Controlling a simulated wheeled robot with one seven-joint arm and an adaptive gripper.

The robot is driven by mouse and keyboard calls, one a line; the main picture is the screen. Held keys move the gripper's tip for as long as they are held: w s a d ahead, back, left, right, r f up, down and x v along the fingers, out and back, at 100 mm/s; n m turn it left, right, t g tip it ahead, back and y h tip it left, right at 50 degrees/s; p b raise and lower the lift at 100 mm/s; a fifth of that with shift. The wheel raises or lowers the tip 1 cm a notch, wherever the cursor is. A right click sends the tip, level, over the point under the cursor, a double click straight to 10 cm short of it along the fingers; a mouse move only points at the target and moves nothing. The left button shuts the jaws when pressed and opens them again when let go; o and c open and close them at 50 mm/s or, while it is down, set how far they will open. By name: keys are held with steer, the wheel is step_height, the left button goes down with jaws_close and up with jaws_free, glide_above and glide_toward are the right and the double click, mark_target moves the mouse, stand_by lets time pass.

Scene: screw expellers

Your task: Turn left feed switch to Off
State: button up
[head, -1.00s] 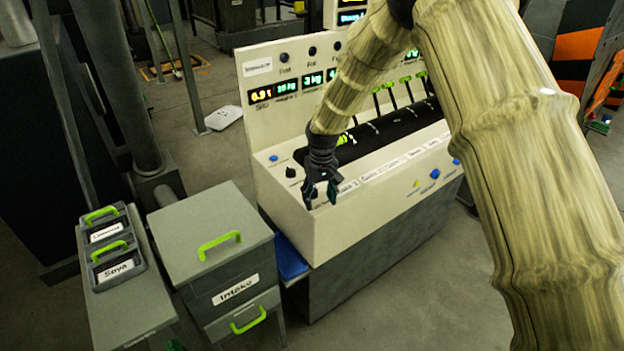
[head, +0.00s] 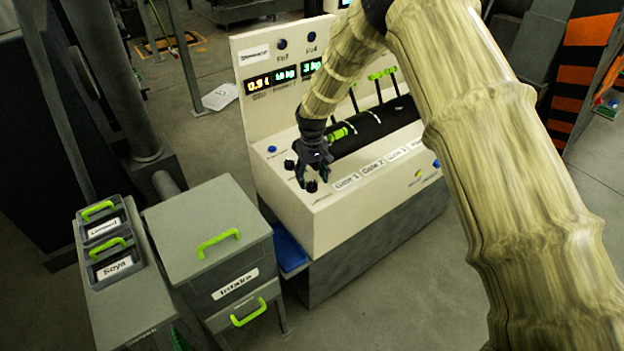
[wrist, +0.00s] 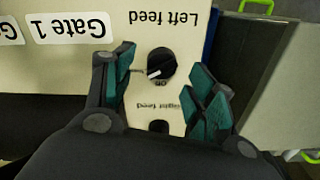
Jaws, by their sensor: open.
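The left feed switch (wrist: 161,62) is a round black knob on the cream panel, beside the upside-down "Left feed" label (wrist: 160,17) in the wrist view. Its white mark points down and left in that view, near a small "On" print. My gripper (wrist: 164,66) is open, with one teal-padded finger on each side of the knob. I cannot tell whether the fingers touch it. In the head view my gripper (head: 313,182) is over the panel's near left corner, with the dark knob (head: 311,186) between its fingers.
Another black knob (wrist: 158,126) is by the "Right feed" label, partly hidden by my gripper. A blue button (head: 271,149) and gate levers (head: 379,88) are on the machine. The grey Intake cabinet (head: 208,216) stands to the left.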

mark_target(312, 186)
steer(key=shift+w+f, duration=0.2)
steer(key=shift+f, duration=0.35)
steer(key=shift+f+p, duration=0.3)
steer(key=shift+s+f, duration=0.2)
steer(key=shift+s, duration=0.35)
steer(key=shift+w+f, duration=0.35)
steer(key=shift+f, duration=0.05)
steer(key=shift+s+r, duration=0.2)
steer(key=shift+r, duration=0.05)
steer(key=c, duration=0.5)
steer(key=shift+f, duration=0.1)
steer(key=c, duration=0.6)
